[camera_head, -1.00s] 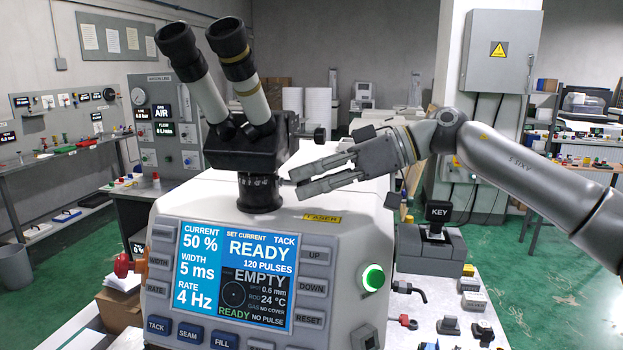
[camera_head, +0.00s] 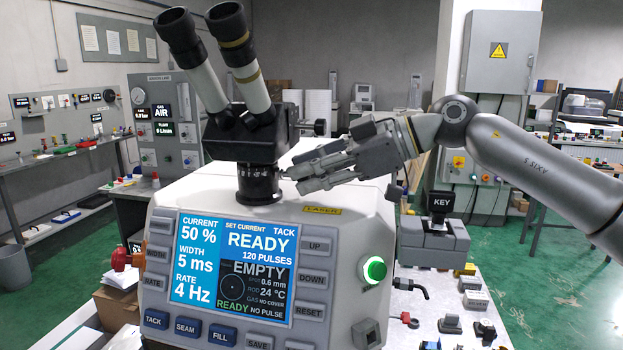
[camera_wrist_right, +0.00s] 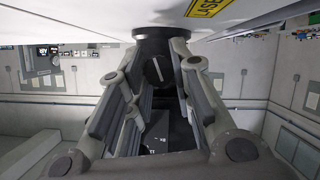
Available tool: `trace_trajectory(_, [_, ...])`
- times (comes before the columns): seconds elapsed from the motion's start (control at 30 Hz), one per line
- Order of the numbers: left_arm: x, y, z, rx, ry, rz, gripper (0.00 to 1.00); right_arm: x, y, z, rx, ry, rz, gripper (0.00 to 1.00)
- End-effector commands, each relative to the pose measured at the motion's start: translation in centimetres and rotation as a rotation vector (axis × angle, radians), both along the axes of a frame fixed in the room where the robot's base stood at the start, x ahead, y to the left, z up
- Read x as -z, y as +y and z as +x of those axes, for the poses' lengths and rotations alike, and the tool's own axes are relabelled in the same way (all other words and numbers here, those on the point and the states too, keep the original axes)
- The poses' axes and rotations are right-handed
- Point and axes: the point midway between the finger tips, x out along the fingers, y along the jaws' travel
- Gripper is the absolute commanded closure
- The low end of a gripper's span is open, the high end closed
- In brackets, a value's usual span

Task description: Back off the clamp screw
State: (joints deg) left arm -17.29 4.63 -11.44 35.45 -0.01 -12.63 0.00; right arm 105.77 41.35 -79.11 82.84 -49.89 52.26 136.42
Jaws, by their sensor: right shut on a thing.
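The clamp screw (camera_wrist_right: 158,69) shows in the right wrist view as a dark round head with a pale line across it. It sits between the fingertips at the dark ring of the microscope mount (camera_head: 257,187). My right gripper (camera_head: 290,180) reaches in from the right and is shut on the screw. Its fingers hide the screw in the head view. The fingers also show on both sides of the screw in the right wrist view (camera_wrist_right: 157,62). The microscope (camera_head: 245,135) stands upright on top of the welding machine (camera_head: 335,243). My left gripper is not in view.
The machine's screen (camera_head: 234,267) reads READY and EMPTY, beside a green-lit button (camera_head: 374,270). A block marked KEY (camera_head: 433,243) stands to the right of the machine. A side bench (camera_head: 60,165) runs along the left, and a grey cabinet (camera_head: 502,52) hangs behind.

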Motion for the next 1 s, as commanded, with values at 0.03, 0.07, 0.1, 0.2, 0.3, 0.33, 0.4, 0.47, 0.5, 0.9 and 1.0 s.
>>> trace_trajectory(0.03, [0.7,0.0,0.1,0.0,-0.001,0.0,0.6,0.2,0.0,0.0,0.001,-0.034,-0.009,1.0])
trace_trajectory(0.07, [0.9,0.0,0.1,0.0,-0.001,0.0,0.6,0.2,0.0,-0.1,0.001,-0.051,-0.013,1.0])
trace_trajectory(0.1, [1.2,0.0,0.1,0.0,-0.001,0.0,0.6,0.2,0.0,-0.1,0.001,-0.073,-0.021,1.0])
trace_trajectory(0.2, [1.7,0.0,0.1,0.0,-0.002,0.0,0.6,0.2,0.1,-0.1,0.0,-0.119,-0.037,1.0])
trace_trajectory(0.3, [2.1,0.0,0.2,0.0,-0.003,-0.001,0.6,0.1,0.1,-0.1,0.0,-0.154,-0.047,1.0])
trace_trajectory(0.33, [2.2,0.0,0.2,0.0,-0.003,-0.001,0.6,0.1,0.1,-0.1,0.001,-0.162,-0.05,1.0])
trace_trajectory(0.4, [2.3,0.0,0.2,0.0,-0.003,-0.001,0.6,0.1,0.1,-0.1,0.001,-0.178,-0.055,1.0])
trace_trajectory(0.47, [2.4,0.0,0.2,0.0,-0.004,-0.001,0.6,0.0,0.1,-0.1,0.0,-0.187,-0.057,1.0])
trace_trajectory(0.5, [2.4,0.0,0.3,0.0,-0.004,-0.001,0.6,0.0,0.1,-0.2,0.001,-0.191,-0.059,1.0])
trace_trajectory(0.9, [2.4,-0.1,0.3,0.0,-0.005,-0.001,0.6,-0.1,0.1,-0.2,0.0,-0.197,-0.061,1.0])
trace_trajectory(1.0, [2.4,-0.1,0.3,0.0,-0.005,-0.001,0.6,-0.1,0.1,-0.2,0.0,-0.196,-0.061,0.67])
